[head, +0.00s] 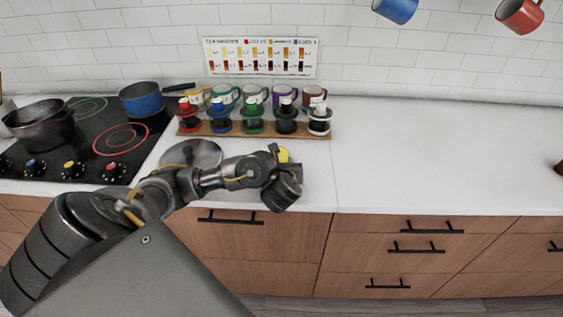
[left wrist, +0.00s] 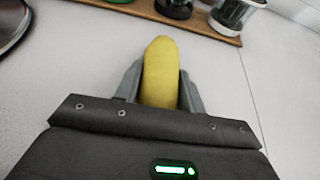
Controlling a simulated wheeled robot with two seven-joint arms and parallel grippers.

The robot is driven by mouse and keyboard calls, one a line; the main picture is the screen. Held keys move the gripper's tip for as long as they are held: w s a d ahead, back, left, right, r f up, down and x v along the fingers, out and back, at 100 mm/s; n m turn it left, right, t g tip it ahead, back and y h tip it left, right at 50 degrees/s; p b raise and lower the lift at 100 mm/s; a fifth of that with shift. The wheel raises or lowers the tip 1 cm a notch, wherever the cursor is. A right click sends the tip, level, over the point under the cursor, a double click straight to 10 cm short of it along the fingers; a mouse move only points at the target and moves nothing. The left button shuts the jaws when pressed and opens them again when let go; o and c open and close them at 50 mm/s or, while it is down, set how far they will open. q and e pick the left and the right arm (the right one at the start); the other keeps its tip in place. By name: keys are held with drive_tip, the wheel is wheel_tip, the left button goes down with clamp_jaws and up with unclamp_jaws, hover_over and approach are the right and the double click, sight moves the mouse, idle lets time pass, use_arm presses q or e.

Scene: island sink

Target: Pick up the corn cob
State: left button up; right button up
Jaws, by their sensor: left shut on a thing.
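The yellow corn cob (left wrist: 161,72) is between the two grey fingers of my left gripper (left wrist: 160,88) in the left wrist view. The fingers are shut on it from both sides, and its rounded end sticks out past the fingertips. In the head view only a small yellow part of the cob (head: 283,155) shows beyond the left gripper (head: 280,165), over the white counter near its front edge. The rest of the cob is hidden by the gripper. I cannot tell how far it is above the counter. My right gripper is not in view.
A wooden board (head: 250,130) with several coloured-lid jars stands behind the gripper, with mugs behind it. A round metal lid or plate (head: 190,154) lies to the left. A black stove (head: 85,140) holds pots. The counter (head: 440,155) on the right is clear.

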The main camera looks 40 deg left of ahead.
sight(282, 152)
use_arm(q)
wheel_tip(282, 152, up, 3)
drive_tip(key=shift+p, duration=0.75)
drive_tip(key=s+a+r+p, duration=0.2)
drive_tip(key=s+r+p, duration=0.2)
drive_tip(key=s+r, duration=0.1)
drive_tip(key=s+a+r+p, duration=0.2)
drive_tip(key=s+r+p, duration=0.3)
drive_tip(key=s, duration=0.3)
drive_tip(key=shift+a, duration=0.35)
drive_tip(key=shift+s, duration=0.2)
